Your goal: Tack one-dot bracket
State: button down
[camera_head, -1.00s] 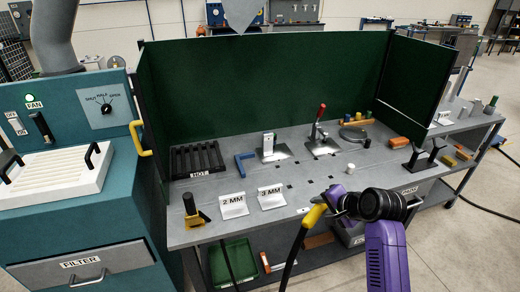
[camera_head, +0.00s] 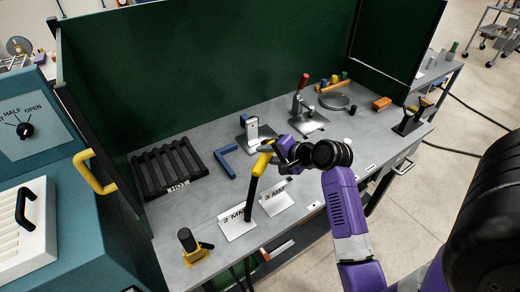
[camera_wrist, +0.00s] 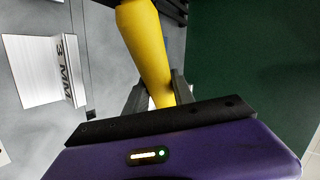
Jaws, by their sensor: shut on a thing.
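My gripper (camera_head: 276,150) is shut on the yellow handle of a torch (camera_head: 262,163). The torch's black hose hangs down in front of the "2 MM" card. In the wrist view the yellow handle (camera_wrist: 145,48) lies between the two dark fingers (camera_wrist: 158,92). The torch's tip is hard to make out. An upright grey-white piece (camera_head: 252,130) stands on a metal plate behind my gripper. A red-handled clamp (camera_head: 301,96) stands on another plate to its right. No one-dot mark is legible, so I cannot tell which piece is the bracket.
A blue square (camera_head: 226,163) and a black slotted rack (camera_head: 166,170) lie left of my gripper. Cards "2 MM" (camera_head: 235,224) and "3 MM" (camera_head: 277,201) stand at the front. Green screens (camera_head: 190,75) close the back and right. A round grey plate (camera_head: 334,101) lies far right.

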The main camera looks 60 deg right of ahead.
jog(key=shift+a+r+p, duration=0.1)
jog(key=shift+r+p, duration=0.15)
jog(key=shift+p, duration=0.15)
jog(key=shift+w+d+f+b, duration=0.35)
jog(key=shift+w+f+b, duration=0.15)
jog(key=shift+f, duration=0.2)
jog(key=shift+w+d+f+b, duration=0.4)
jog(key=shift+w+f, duration=0.25)
jog(key=shift+f, duration=0.1)
jog(key=shift+w+d+f+b, duration=0.35)
jog(key=shift+w+f+b, duration=0.15)
jog(key=shift+f, duration=0.2)
jog(key=shift+w, duration=0.1)
jog(key=shift+w+d+f+p, duration=0.15)
jog(key=shift+w+f+p, duration=0.15)
jog(key=shift+f, duration=0.1)
dwell(2.7)
jog(key=shift+s+r+p, duration=0.15)
jog(key=shift+r+p, duration=0.1)
jog(key=shift+p, duration=0.25)
dwell(0.4)
jog(key=shift+s+a+r+p, duration=0.35)
jog(key=shift+s+r+p, duration=0.2)
jog(key=shift+r, duration=0.05)
jog(key=shift+s+a+r+p, duration=0.35)
jog(key=shift+s+r+p, duration=0.2)
jog(key=shift+r, duration=0.05)
jog(key=shift+s+a+r, duration=0.4)
jog(key=shift+s+r, duration=0.2)
jog(key=shift+r, duration=0.1)
